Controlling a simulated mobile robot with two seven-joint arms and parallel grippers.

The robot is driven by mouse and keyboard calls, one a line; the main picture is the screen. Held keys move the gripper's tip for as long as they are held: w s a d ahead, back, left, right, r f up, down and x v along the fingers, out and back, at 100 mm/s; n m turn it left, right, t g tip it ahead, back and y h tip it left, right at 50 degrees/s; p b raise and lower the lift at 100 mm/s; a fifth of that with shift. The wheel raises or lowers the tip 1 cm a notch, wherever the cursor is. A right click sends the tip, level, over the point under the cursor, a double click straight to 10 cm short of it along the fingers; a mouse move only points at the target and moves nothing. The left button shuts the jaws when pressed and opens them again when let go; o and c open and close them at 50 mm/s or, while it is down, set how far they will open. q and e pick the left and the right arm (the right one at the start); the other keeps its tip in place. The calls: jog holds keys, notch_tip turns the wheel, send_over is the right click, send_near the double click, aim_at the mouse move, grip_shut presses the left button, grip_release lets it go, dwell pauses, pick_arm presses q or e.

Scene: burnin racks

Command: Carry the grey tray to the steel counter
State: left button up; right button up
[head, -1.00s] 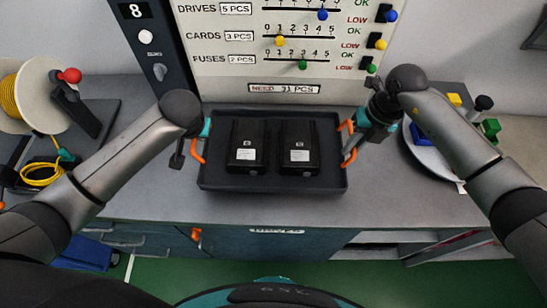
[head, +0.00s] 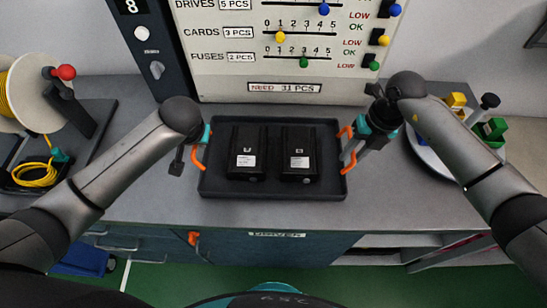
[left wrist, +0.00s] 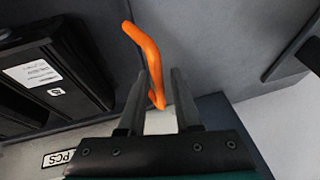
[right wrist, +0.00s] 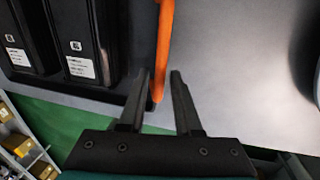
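The dark grey tray (head: 215,188) sits on the grey worktop, with two black drive units (head: 247,152) (head: 299,153) lying side by side in it. It has orange handles at its left (head: 197,158) and right (head: 347,147) ends. My left gripper (head: 188,160) is at the left handle; in the left wrist view this handle (left wrist: 148,55) reaches between its parted fingers (left wrist: 157,92). My right gripper (head: 352,150) is at the right handle; in the right wrist view this handle (right wrist: 164,45) runs down between its parted fingertips (right wrist: 160,78). Neither gripper is visibly closed on a handle.
A control panel (head: 215,77) with sliders stands behind the tray. A cable reel (head: 25,95) and a yellow cable coil (head: 35,174) are at the left. A round plate (head: 425,155) with coloured blocks is at the right. Drawers (head: 275,247) lie below the front edge.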

pick_arm(q)
jog(key=shift+o, duration=0.7)
pick_arm(e)
jog(key=shift+o, duration=0.6)
pick_arm(q)
jog(key=shift+d, duration=0.1)
pick_arm(e)
jog(key=shift+w+r, duration=0.1)
jog(key=shift+r, duration=0.45)
pick_arm(q)
jog(key=v, duration=1.2)
pick_arm(e)
notch_tip(320, 180, up, 11)
jog(key=d, duration=0.2)
pick_arm(q)
jog(key=shift+f, duration=0.1)
pick_arm(e)
jog(key=shift+d+f, duration=0.15)
